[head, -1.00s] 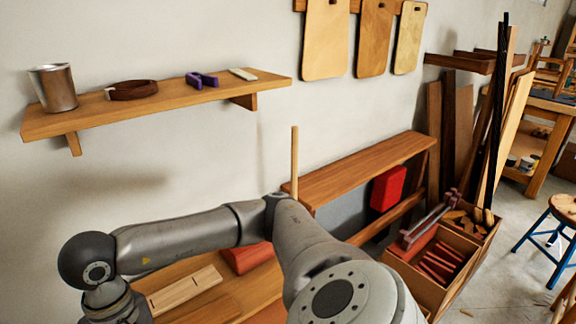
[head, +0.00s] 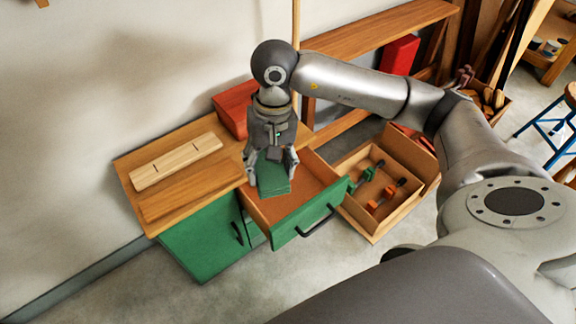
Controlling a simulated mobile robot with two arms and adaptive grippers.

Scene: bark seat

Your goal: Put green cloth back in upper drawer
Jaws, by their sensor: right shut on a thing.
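The green cloth (head: 274,180) is folded into a flat pad and hangs below my right gripper (head: 271,172). The right gripper points down and is shut on the cloth, over the back left part of the open upper drawer (head: 312,192). The drawer has a wooden inside and a green front with a dark handle. It is pulled out of the green cabinet (head: 203,240). The bare part of the drawer floor that shows looks empty. I cannot tell whether the cloth touches the floor. My left gripper is not in view.
A pale wooden board (head: 177,162) lies on the cabinet's wooden top, with a red box (head: 234,106) behind it. Right of the drawer, a wooden crate (head: 376,226) on the floor holds green and orange clamps. Floor in front of the cabinet is clear.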

